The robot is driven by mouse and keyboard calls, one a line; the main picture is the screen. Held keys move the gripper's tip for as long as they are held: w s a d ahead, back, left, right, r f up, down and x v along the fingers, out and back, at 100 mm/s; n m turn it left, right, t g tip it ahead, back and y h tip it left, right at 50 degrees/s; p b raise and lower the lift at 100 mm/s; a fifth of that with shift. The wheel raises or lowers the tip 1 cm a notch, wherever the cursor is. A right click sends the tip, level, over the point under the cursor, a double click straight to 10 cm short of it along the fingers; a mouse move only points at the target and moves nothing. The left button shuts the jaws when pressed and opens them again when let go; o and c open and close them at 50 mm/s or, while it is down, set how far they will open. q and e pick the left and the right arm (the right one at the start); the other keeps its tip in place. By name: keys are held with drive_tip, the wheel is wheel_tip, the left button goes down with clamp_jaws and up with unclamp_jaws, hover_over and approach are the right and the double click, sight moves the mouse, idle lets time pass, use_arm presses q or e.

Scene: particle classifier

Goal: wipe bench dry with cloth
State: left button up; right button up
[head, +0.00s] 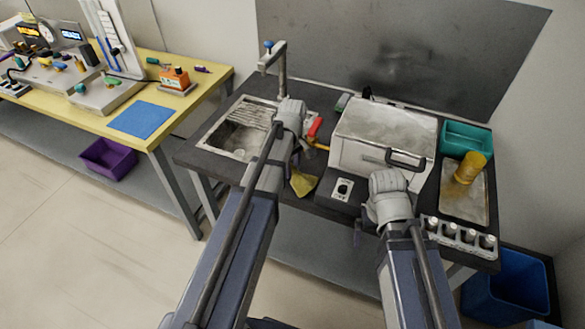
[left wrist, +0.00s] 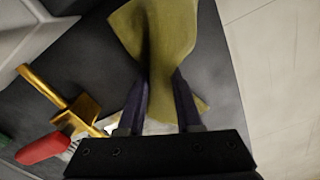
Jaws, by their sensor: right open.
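A yellow-olive cloth (head: 303,183) hangs over the front edge area of the dark bench (head: 322,192), right of the sink. My left gripper (head: 296,162) is above it, its fingers largely hidden by my arm in the head view. In the left wrist view the fingers (left wrist: 158,105) are closed around the bunched middle of the cloth (left wrist: 168,30), which spreads out on both sides. A pale patch shows beside the fingers; I cannot tell if it is water. My right gripper (head: 361,230) is open and empty near the bench's front edge, partly hidden by my wrist.
A sink (head: 240,135) with tap is at left, a metal-lidded box (head: 385,135) behind. A red-handled tool (left wrist: 45,148) and a brass piece (left wrist: 75,112) lie near my left gripper. A vial rack (head: 458,236) and tray (head: 450,205) are at right.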

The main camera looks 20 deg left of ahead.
use_arm(q)
clamp_jaws()
drive_tip(key=shift+r, duration=0.1)
